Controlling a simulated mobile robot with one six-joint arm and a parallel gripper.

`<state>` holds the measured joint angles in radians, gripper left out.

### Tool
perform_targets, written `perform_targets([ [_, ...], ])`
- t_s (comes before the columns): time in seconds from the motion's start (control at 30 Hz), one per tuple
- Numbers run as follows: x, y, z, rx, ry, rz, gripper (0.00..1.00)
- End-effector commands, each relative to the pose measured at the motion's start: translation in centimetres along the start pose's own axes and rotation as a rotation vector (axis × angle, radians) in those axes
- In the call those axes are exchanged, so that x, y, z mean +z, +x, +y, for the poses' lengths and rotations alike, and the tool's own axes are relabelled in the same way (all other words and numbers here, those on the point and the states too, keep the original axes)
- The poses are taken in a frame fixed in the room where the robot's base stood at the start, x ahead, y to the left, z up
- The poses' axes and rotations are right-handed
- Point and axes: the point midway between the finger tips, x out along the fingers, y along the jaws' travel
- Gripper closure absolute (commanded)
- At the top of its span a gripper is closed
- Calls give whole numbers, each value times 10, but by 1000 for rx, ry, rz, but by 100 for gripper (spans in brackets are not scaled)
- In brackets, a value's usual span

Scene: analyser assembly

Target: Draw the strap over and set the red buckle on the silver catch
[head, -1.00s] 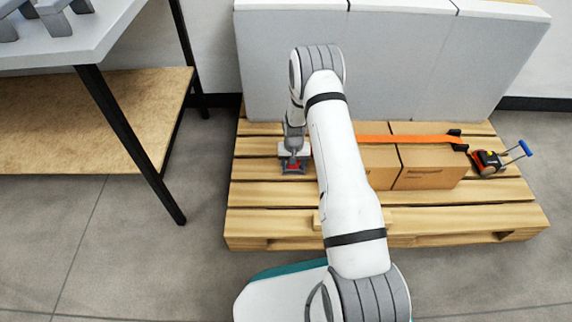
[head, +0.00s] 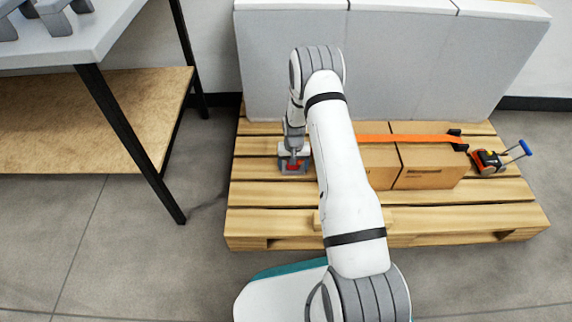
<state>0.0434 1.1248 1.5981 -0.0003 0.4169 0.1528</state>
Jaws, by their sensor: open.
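The orange strap (head: 405,138) runs flat over the tops of the cardboard boxes. Its left part is hidden behind my arm. The red buckle (head: 293,167) shows as a small red patch at my gripper (head: 294,165), low at the left of the pallet. My gripper is open and points down around or just over the buckle; I cannot tell whether the fingers touch it. The silver catch cannot be told apart from the grey parts around the gripper tips. An orange and black ratchet (head: 487,161) with a blue-ended handle sits at the strap's right end.
Two cardboard boxes (head: 430,168) stand on the wooden pallet (head: 260,215), partly behind my arm. Tall grey panels (head: 400,65) rise behind them. A table with black legs (head: 130,145) and a wooden shelf stands at the left. The pallet's front left is clear.

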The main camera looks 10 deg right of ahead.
Motion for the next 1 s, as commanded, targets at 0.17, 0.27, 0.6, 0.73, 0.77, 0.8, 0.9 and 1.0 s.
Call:
perform_targets([
  [0.17, 1, -3, 1, 1, 0, -3, 21],
  [0.27, 1, -10, 0, 0, 0, -2, 21],
  [0.6, 1, -35, 0, 0, 0, -2, 21],
  [0.73, 0, -44, 0, 0, 0, -1, 21],
  [0.77, 0, -46, 0, 0, 0, -1, 21],
  [0.8, 0, -49, 0, 0, 0, -1, 21],
  [0.9, 0, -56, 0, 0, 0, -1, 21],
  [1.0, 0, -63, 0, 0, 0, -2, 21],
])
